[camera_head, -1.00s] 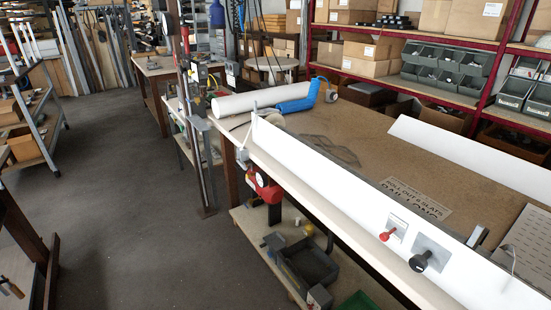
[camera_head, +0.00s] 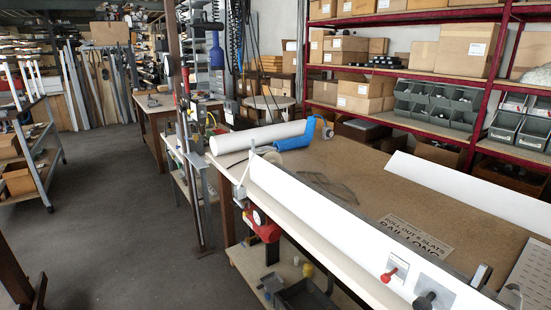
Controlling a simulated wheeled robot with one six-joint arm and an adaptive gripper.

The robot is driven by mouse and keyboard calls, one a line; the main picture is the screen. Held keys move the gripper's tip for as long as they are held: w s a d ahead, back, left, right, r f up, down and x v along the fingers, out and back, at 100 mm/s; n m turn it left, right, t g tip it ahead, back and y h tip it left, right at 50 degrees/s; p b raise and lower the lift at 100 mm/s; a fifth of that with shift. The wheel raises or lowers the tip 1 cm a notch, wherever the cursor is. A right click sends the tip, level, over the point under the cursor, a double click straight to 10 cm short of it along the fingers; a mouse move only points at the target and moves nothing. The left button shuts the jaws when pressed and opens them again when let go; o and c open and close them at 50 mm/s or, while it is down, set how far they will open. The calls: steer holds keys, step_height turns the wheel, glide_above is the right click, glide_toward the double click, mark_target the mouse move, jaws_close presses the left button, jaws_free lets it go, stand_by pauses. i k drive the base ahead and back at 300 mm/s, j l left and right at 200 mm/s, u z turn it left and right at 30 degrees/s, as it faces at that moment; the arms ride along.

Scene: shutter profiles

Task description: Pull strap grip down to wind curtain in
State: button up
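My gripper is not in view. A long white panel (camera_head: 330,210) stands on edge along the near side of the workbench. At its far end a thin light strap or cord runs down to a small whitish block (camera_head: 240,193), which may be the strap grip; it is too small to be sure. A red device (camera_head: 263,226) with a round light face hangs below that end, beside the bench edge. A white roll (camera_head: 258,137) lies on the bench behind, with a blue piece (camera_head: 295,137) against it. I cannot tell which part is the curtain.
The bench top (camera_head: 350,180) bears a lettered sign (camera_head: 416,236). A red knob (camera_head: 393,271) and a black knob (camera_head: 425,300) sit on the panel's near face. Red-framed shelves (camera_head: 470,130) hold boxes and grey bins behind. The grey floor (camera_head: 110,220) at left is mostly clear.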

mark_target(235, 199)
steer(key=z, duration=2.1)
steer(key=j+u, duration=0.35)
steer(key=j, duration=0.15)
steer(key=j+u, duration=0.35)
steer(key=j, duration=0.15)
steer(key=i+j+u, duration=0.1)
steer(key=j+u, duration=0.25)
steer(key=j, duration=0.15)
steer(key=i+j+u, duration=0.25)
steer(key=j+u, duration=0.15)
steer(key=i+j+u, duration=0.55)
steer(key=i+u, duration=0.2)
steer(key=i+z, duration=0.1)
steer(key=z, duration=0.3)
steer(key=j+z, duration=0.1)
steer(key=z, duration=0.3)
steer(key=i+j+z, duration=0.1)
steer(key=z, duration=0.3)
steer(key=j+z, duration=0.1)
steer(key=z, duration=0.35)
